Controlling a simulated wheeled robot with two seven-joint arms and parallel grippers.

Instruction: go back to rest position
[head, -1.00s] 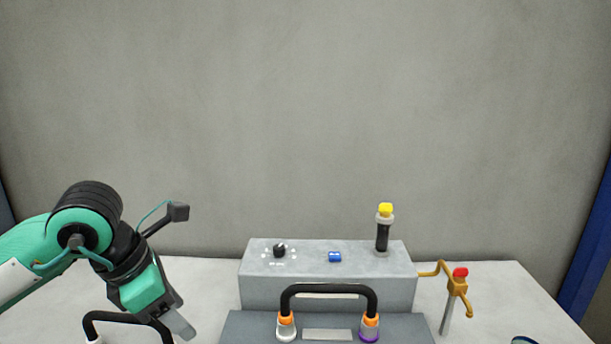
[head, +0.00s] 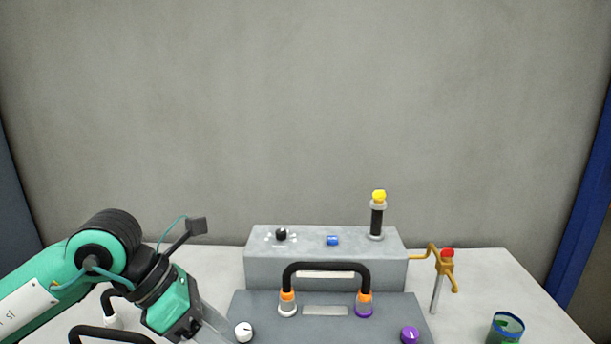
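My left gripper (head: 213,328) hangs at the lower left in the head view, left of the dark grey panel and pointing down and to the right. Its fingers are pale and partly cut off by the lower edge, so I cannot tell whether they are open or shut. My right gripper is not in view. A grey console box (head: 325,262) stands on the table with a black knob (head: 281,234), a blue switch (head: 333,240) and a yellow-topped black post (head: 377,217). The dark grey panel (head: 400,314) in front carries a black arched handle (head: 326,267) with orange collars.
A white knob (head: 243,332) and a purple knob (head: 409,335) sit on the panel. An orange crank with a red top (head: 446,262) stands at the right. A blue-green cup (head: 506,328) is at the lower right. Black handles (head: 108,331) lie near my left arm.

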